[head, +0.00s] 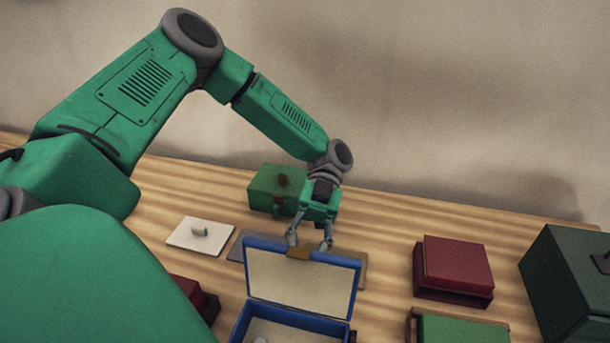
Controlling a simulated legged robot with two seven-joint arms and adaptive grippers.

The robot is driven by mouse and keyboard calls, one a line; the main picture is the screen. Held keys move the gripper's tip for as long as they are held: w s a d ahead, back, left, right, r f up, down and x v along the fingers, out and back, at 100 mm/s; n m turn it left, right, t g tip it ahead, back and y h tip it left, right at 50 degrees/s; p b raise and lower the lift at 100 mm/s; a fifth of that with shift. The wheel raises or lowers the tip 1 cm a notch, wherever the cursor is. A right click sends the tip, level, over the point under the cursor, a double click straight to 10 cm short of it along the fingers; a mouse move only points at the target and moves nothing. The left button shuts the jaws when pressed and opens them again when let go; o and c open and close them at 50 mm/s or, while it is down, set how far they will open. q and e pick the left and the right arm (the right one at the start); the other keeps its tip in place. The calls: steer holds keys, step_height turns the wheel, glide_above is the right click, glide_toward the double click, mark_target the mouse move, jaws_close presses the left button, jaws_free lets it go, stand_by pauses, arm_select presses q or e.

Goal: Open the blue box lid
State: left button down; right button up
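The blue box (240,329) stands at the bottom middle of the head view. Its blue-edged lid (300,278) is raised, with a cream inner face towards me and a brown tab (298,253) on its top edge. A small pale thing lies inside the box; it is cut off by the frame. My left gripper (310,246) is just behind the lid's top edge, pointing down with its two fingers spread apart. I cannot tell whether a finger touches the lid. My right gripper is not in view.
A green box (268,187) stands behind my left gripper. A dark red box (456,268), a green-topped box (460,330) and a large dark green box (570,285) stand right. The table's back right (400,215) is clear.

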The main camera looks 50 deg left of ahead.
arm_select(q)
steer(key=shift+w+f, duration=0.15)
steer(key=shift+f, duration=0.2)
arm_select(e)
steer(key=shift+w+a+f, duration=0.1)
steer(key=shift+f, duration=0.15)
arm_select(q)
steer(key=c, duration=1.5)
jaws_free()
steer(key=shift+o, duration=0.9)
steer(key=shift+w, duration=0.1)
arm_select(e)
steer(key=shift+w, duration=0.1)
arm_select(q)
steer(key=shift+r, duration=0.1)
steer(key=v, duration=1.2)
